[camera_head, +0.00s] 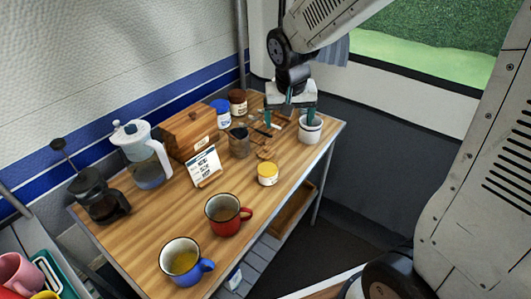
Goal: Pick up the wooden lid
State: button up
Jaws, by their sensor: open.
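My gripper (289,117) is open above the far right end of the wooden table (135,245), its two teal fingers apart and pointing down. The right finger is over or in front of a white cup (311,131); I cannot tell whether they touch. Small brown wooden pieces (264,153) lie below and left of the gripper, beside a grey-brown cup (239,143). I cannot single out a wooden lid with certainty among them. The gripper hides part of this area. A brown-topped jar (237,101) stands behind it, to the left.
A wooden box (184,134), a blue-lidded jar (220,113), a card stand (203,168) and a white pitcher (143,154) stand along the wall. A yellow-labelled jar (267,174), a red mug (224,215) and a blue mug (184,262) stand nearer. A dark French press (97,196) is at left.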

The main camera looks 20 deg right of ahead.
jog(key=m, duration=0.1)
send_over(266, 148)
jog(key=s+a, duration=0.1)
jog(key=s, duration=0.1)
jog(key=shift+t, duration=0.3)
jog(key=f, duration=1.2)
jog(key=shift+s+a+f, duration=0.1)
jog(key=shift+a+f, duration=0.1)
jog(key=x, duration=0.7)
jog(key=shift+d+f, duration=0.3)
jog(key=c, duration=1.1)
